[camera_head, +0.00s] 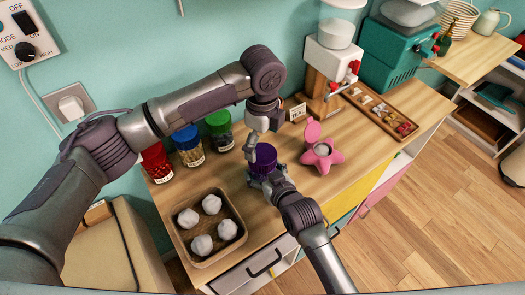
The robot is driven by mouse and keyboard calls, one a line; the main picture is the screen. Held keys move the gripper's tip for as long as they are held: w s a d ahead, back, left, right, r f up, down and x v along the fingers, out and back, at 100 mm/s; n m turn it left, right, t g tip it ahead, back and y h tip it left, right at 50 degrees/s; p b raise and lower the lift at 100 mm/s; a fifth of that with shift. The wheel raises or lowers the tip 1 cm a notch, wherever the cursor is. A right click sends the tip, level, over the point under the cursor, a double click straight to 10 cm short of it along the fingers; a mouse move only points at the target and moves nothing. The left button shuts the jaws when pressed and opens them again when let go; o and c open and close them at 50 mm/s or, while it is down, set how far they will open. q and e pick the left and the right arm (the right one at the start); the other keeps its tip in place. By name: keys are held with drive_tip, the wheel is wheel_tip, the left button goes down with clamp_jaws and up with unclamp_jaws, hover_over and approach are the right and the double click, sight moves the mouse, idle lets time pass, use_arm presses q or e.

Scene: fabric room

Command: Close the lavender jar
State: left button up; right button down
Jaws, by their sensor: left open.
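A purple-lidded jar (265,157) stands on the wooden counter near the middle of the head view. Its purple lid is at the top, and I cannot tell whether it is fully seated. The body below is mostly hidden by my grippers. My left gripper (256,145) reaches down from above and is open, with a finger close to the left side of the lid; I cannot tell whether it touches. My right gripper (270,179) comes from the front and is low at the jar's body. Its fingertips are partly hidden, so its grip is unclear.
Jars with red (155,160), blue (187,145) and green (219,130) lids stand left behind. A wooden tray (182,212) holding several white lumps is at the front left. A pink star-shaped container (322,157) with its lid raised stands close on the right. A dispenser (332,62) is behind.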

use_arm(q)
wheel_tip(320, 180, up, 7)
drive_tip(key=shift+f, duration=0.2)
use_arm(e)
unclamp_jaws()
drive_tip(key=v, duration=1.2)
drive_tip(key=shift+f, duration=0.15)
idle(0.3)
